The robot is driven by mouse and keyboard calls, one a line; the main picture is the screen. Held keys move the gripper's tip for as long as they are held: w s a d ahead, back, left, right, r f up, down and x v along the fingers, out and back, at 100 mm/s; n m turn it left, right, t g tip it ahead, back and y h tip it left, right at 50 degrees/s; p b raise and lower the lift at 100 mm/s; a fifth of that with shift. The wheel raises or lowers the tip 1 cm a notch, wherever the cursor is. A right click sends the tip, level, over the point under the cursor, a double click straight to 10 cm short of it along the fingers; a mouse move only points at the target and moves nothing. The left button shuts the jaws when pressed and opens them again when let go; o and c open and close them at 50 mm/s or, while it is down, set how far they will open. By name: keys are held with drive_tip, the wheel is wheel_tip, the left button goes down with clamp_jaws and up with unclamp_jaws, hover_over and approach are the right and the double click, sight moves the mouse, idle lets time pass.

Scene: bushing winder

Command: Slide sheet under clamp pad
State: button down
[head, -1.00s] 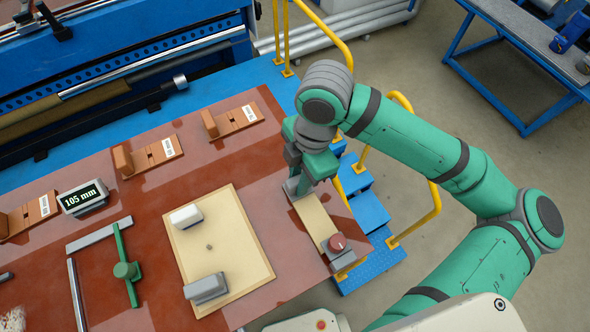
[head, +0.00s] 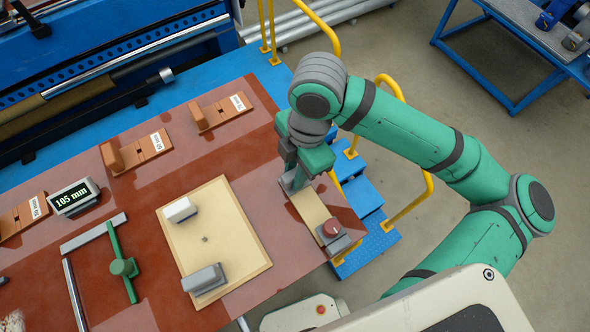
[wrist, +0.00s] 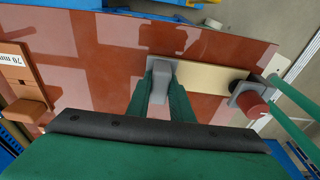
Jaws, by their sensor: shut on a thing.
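A narrow tan sheet (head: 310,207) lies along the right edge of the brown tabletop. It also shows in the wrist view (wrist: 207,75). A grey block (wrist: 160,75) sits at one end of the sheet. My gripper (head: 291,184) is shut on this block, with its fingers on either side in the wrist view (wrist: 161,88). At the sheet's other end is a clamp with a red knob (head: 331,227), also in the wrist view (wrist: 250,103). The sheet's end meets the clamp's grey body.
A larger tan board (head: 215,237) with a white block (head: 180,210) and a grey block (head: 204,279) lies left of the sheet. A green-handled tool (head: 123,267) and a "105 mm" display (head: 74,196) are further left. Yellow rails (head: 398,90) stand beyond the table's right edge.

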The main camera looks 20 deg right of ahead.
drive_tip(key=shift+f, duration=0.15)
drive_tip(key=c, duration=1.5)
unclamp_jaws()
drive_tip(key=r, duration=0.3)
drive_tip(key=d+r, duration=0.1)
drive_tip(key=r, duration=0.6)
drive_tip(key=shift+w+d+r, duration=0.15)
drive_tip(key=shift+d+r, duration=0.2)
